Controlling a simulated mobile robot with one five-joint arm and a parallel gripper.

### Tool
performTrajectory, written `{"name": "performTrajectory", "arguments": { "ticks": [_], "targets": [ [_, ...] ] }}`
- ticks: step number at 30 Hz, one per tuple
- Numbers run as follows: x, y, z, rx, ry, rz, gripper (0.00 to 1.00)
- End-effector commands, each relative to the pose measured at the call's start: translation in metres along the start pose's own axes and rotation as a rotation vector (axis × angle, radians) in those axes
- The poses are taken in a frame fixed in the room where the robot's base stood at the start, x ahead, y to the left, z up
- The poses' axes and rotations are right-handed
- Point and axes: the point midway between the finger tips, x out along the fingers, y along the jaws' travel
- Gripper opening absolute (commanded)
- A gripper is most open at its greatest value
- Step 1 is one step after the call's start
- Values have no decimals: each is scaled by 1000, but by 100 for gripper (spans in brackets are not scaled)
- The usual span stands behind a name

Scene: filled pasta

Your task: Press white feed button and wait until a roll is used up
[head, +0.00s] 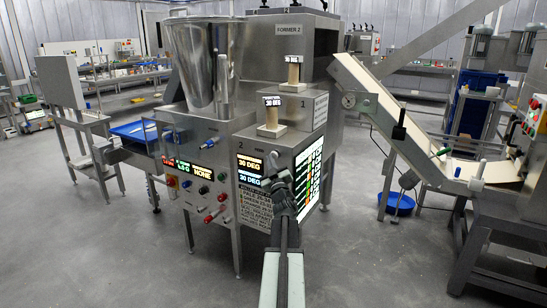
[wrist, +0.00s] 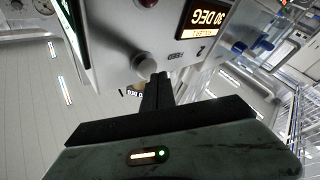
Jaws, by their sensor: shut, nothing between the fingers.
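The steel forming machine (head: 300,155) stands in the middle of the head view. My gripper (head: 270,181) is at its front panel, beside the two "30 DEG" displays (head: 250,171). In the wrist view my gripper (wrist: 157,78) is shut and empty. Its tips are at a round pale button (wrist: 146,64) on the panel; I cannot tell whether they touch it. This button is not clear in the head view, where my gripper covers that area. Two tan upright cylinders, one at the back (head: 293,74) and one in front (head: 271,117), stand on the machine; I cannot tell whether they are rolls.
An inclined conveyor (head: 385,110) is at the right, with a blue tub (head: 397,204) below. The floor in front is clear.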

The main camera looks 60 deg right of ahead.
Motion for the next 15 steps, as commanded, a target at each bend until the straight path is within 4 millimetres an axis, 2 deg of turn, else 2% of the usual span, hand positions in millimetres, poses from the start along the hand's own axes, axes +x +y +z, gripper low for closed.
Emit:
{"name": "performTrajectory", "arguments": {
  "ticks": [15],
  "targets": [
    [4,2,3,0,0,0,0]
  ]
}}
